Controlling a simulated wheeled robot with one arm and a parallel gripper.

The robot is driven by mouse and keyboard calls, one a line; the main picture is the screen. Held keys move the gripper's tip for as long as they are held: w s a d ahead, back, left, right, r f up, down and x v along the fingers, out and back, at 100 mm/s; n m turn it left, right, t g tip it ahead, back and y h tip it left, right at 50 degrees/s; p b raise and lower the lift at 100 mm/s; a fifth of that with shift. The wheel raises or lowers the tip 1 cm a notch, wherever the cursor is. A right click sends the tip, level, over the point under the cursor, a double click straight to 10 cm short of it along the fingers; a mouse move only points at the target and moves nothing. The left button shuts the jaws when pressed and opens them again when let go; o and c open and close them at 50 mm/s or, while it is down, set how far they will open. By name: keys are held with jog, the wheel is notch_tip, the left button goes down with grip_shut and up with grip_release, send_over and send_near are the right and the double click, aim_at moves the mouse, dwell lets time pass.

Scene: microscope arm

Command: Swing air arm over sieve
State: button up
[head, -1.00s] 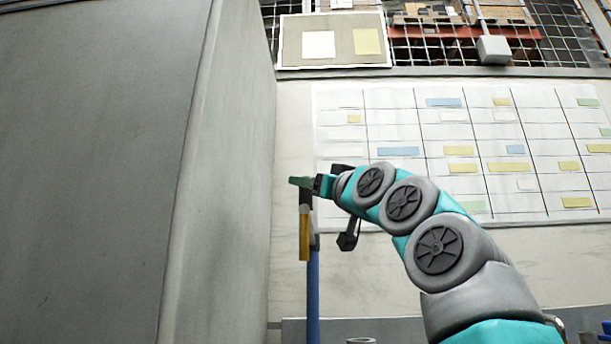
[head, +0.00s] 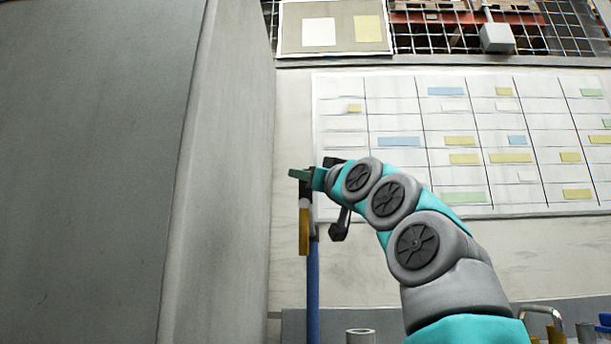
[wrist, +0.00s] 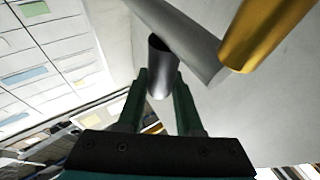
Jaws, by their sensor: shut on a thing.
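A slim blue post (head: 313,290) stands upright left of centre in the head view. Near its top is a grey piece with a gold cylinder (head: 303,230) hanging down; I take this to be the air arm. My gripper (head: 304,175) is at the top of it. In the wrist view my green fingers (wrist: 160,98) are shut on a short grey tube (wrist: 163,68). This tube meets a longer grey bar (wrist: 185,38), with the gold cylinder (wrist: 265,30) beside it. I cannot make out a sieve in either view.
A large grey panel (head: 100,170) fills the left of the head view, close to the post. Behind is a wall with a chart (head: 470,150).

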grip_shut()
jog(key=shift+d, duration=0.1)
dwell(0.8)
